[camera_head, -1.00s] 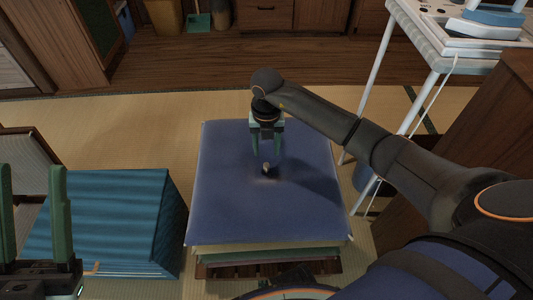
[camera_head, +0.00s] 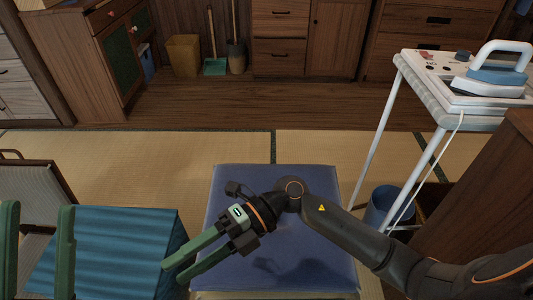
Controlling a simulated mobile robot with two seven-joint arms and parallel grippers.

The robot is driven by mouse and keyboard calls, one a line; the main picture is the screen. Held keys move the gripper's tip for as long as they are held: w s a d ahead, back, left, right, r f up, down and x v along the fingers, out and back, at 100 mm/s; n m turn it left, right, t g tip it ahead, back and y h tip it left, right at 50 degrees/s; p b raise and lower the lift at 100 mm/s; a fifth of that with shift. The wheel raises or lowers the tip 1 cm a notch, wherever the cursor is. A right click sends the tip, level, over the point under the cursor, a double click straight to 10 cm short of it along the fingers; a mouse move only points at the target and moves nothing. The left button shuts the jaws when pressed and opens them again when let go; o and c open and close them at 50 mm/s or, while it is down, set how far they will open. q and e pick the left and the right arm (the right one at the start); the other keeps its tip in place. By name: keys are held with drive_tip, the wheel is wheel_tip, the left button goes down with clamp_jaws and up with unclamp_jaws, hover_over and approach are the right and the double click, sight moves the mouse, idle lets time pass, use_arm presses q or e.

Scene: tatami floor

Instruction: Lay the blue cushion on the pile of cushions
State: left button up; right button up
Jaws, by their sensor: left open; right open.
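The dark blue cushion (camera_head: 308,264) lies flat in the middle foreground. A pale edge shows below its near side; the rest of what is under it is out of frame now. My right gripper (camera_head: 174,273) is open and empty. Its arm reaches across above the cushion from the right, and its green fingers point left and down, past the cushion's left side. My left gripper (camera_head: 38,252) is open and empty at the lower left, with its two green fingers upright in front of a teal striped block (camera_head: 105,250).
A white ironing table (camera_head: 440,100) with an iron (camera_head: 490,80) stands at the right, a blue bin (camera_head: 380,207) below it. A wooden cabinet (camera_head: 480,190) is at the near right. A slatted chair-like frame (camera_head: 35,190) stands at the left. Tatami (camera_head: 150,160) beyond the cushion is clear.

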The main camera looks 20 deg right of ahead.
wheel_tip(320, 180, up, 9)
drive_tip(key=s+m+t+y, duration=0.2)
drive_tip(key=s+y, duration=0.1)
drive_tip(key=y, duration=0.3)
drive_tip(key=w+d+r+m+t+h, duration=0.1)
drive_tip(key=d+r+m+t+h, duration=0.2)
drive_tip(key=m+t, duration=0.8)
drive_tip(key=w+d+r+m+t+h, duration=0.1)
drive_tip(key=d+r+m+t+h, duration=0.2)
drive_tip(key=d+r+m+t, duration=0.4)
drive_tip(key=d+m+t, duration=0.3)
drive_tip(key=m+t, duration=0.1)
drive_tip(key=shift+w+d+t+h, duration=0.15)
drive_tip(key=shift+d+t+h, duration=0.2)
drive_tip(key=shift+t+h, duration=0.05)
drive_tip(key=shift+r, duration=0.1)
